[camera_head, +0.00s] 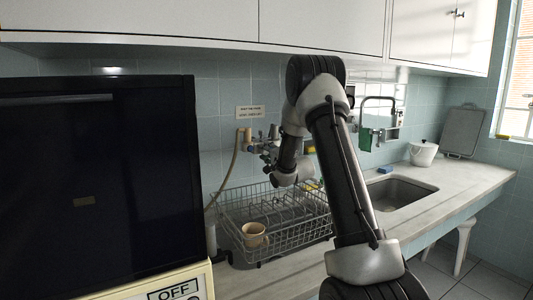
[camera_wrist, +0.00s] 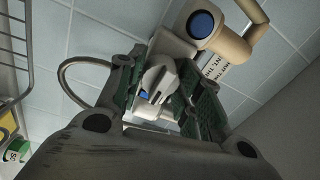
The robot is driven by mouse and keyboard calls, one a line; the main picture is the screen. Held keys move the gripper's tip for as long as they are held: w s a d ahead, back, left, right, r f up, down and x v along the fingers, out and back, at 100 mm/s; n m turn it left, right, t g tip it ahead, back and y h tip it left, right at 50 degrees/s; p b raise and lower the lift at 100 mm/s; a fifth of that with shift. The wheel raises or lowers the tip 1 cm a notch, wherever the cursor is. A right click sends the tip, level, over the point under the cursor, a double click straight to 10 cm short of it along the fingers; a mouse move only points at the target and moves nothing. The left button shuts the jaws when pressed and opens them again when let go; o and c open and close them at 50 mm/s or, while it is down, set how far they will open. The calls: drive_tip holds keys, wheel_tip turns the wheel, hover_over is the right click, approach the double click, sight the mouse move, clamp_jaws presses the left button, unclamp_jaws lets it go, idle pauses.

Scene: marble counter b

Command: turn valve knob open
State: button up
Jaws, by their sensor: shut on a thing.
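The valve knob (camera_wrist: 158,78) is a pale grey piece seen in the wrist view between my gripper's two green-padded fingers. My gripper (camera_wrist: 162,92) is shut on it. Just beyond the knob is a cream valve body with a blue round cap (camera_wrist: 203,24), and a beige pipe. In the head view my gripper (camera_head: 268,152) is at the tiled wall, beside the beige pipe fitting (camera_head: 247,136) and below the small sign. There the knob is too small and covered to make out, and its turn angle cannot be told.
A wire dish rack (camera_head: 235,212) with a beige mug (camera_head: 254,235) stands below my gripper. A hose (camera_head: 228,175) hangs down the wall. A large black appliance (camera_head: 90,185) fills the left. The sink (camera_head: 398,192) and a white pot (camera_head: 423,153) are to the right.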

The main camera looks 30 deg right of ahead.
drive_tip(key=shift+d, duration=0.1)
idle(0.3)
drive_tip(key=o, duration=1)
drive_tip(key=shift+o, duration=0.2)
drive_tip(key=s, duration=1.2)
drive_tip(key=shift+d+f, duration=0.15)
drive_tip(key=shift+f, duration=0.15)
